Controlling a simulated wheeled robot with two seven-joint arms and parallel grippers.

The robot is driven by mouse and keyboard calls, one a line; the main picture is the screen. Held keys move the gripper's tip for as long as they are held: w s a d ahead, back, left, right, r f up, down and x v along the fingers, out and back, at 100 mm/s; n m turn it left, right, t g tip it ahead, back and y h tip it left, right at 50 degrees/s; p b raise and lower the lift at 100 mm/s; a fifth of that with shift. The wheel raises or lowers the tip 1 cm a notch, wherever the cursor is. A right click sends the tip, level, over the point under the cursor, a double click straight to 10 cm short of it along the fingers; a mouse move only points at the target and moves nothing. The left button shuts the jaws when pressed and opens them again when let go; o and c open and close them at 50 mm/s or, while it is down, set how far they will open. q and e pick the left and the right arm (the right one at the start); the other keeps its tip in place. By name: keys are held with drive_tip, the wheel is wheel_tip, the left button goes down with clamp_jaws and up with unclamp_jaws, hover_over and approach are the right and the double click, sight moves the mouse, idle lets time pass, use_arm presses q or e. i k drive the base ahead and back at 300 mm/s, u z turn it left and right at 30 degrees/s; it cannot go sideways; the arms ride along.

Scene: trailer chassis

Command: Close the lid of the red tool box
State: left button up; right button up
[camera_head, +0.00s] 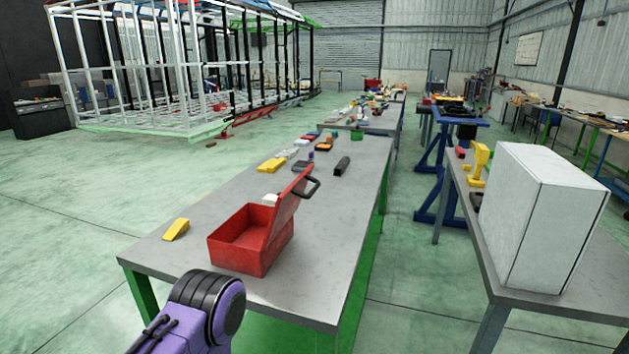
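The red tool box (237,259) sits on the near part of the long grey table. Its lid (291,203) is open and stands up, leaning outward on the right side, with a dark handle (313,187) at its upper edge. The inside that shows looks empty. A purple and black part of my arm comes in at the bottom, in front of the table's near edge and apart from the box. Neither of my grippers shows in the head view.
The grey table (215,205) also holds a yellow wedge (176,229) left of the box and several small items farther back. A large white box (541,215) stands on another table to the right. Green floor is free to the left and between the tables.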

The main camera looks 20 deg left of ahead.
sight(288, 202)
drive_tip(key=i, duration=0.8)
drive_tip(key=u, duration=1.05)
drive_tip(key=k, duration=0.3)
drive_tip(key=u, duration=0.8)
drive_tip(key=i, duration=0.3)
drive_tip(key=z, duration=2.35)
